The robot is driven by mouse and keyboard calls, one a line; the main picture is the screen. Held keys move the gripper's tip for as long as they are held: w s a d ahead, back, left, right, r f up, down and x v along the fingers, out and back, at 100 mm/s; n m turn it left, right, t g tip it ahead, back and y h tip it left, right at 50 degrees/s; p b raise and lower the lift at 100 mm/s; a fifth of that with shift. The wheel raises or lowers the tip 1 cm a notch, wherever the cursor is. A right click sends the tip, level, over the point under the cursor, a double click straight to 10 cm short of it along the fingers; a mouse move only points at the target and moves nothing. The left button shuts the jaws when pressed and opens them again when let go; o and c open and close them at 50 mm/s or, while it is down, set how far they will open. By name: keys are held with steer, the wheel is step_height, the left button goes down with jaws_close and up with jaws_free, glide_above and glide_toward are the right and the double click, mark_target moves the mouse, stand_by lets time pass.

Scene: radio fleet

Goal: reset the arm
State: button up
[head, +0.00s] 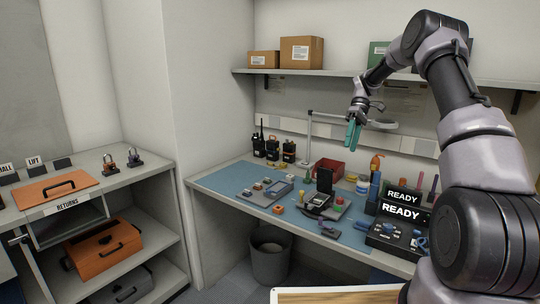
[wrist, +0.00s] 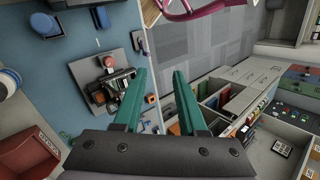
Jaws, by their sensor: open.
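My arm (head: 480,140) rises on the right of the head view, bends at the top and reaches down to the left. My gripper (head: 353,134), with teal fingers, hangs above the back of the workbench, clear of the things on it. In the wrist view my gripper (wrist: 159,88) is open, with a wide empty gap between the fingers. Grey floor shows beyond the gap.
The workbench (head: 225,181) below carries several radios (head: 272,148), a red bin (head: 327,169) and displays reading READY (head: 400,212). A shelf (head: 300,72) with boxes (head: 301,52) runs behind. A lamp (head: 309,135) stands near my gripper.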

steer(key=s+a+r+m+t+h, duration=0.1)
steer(key=s+a+r+m+t, duration=0.15)
steer(key=s+r, duration=0.55)
steer(key=s+a+r+m+t+h, duration=0.1)
steer(key=s+r+m+t, duration=0.25)
steer(key=s+r, duration=0.5)
steer(key=s+r+m+t, duration=0.3)
steer(key=s+m+t, duration=0.3)
steer(key=s, duration=1.2)
steer(key=shift+a+t, duration=0.15)
steer(key=shift+t, duration=0.55)
